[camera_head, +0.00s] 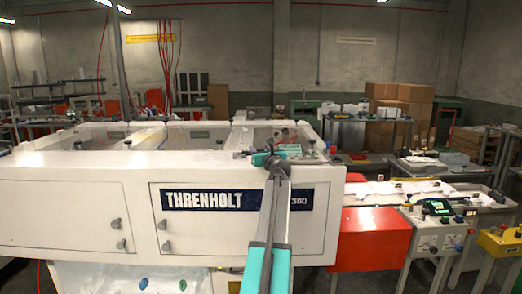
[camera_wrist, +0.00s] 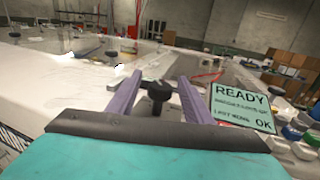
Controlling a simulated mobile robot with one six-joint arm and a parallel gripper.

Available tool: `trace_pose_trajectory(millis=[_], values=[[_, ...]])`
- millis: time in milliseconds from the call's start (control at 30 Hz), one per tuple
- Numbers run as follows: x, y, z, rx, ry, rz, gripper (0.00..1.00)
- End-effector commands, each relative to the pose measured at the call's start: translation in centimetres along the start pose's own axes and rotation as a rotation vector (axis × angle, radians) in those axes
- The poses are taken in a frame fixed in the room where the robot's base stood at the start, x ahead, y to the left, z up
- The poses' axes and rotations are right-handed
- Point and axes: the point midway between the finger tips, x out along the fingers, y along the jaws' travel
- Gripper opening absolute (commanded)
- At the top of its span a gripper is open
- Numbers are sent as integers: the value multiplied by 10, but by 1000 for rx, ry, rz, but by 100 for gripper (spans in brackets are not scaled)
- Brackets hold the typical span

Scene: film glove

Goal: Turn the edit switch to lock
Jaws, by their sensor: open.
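A black knob on a short dark stem (camera_wrist: 157,93) shows in the wrist view, between the two purple fingers of my gripper (camera_wrist: 159,78). The fingers are apart, one on each side of the knob, with a visible gap on both sides; I cannot tell how far beyond the fingertips it lies. No label on it is legible, so I cannot confirm that it is the edit switch or read its setting. To its right is a green screen (camera_wrist: 243,108) reading READY. In the head view my arm reaches over the white THRENHOLT machine (camera_head: 90,180), and the knob cannot be made out there.
Several coloured buttons (camera_wrist: 294,132) stand at the right of the wrist view. In the head view, a red cabinet (camera_head: 370,238) and a panel with a green display (camera_head: 436,207) stand right of the machine. Stacked cardboard boxes (camera_head: 402,100) are far behind.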

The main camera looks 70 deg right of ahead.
Motion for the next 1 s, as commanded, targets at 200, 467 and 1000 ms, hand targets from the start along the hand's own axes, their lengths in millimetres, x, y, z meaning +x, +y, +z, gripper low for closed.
trace_pose_trajectory(millis=[200,467,1000], values=[[1,0,0,0,0,0,46],[1,0,0,0,0,0,21],[3,-2,-4,1,3,76,6]])
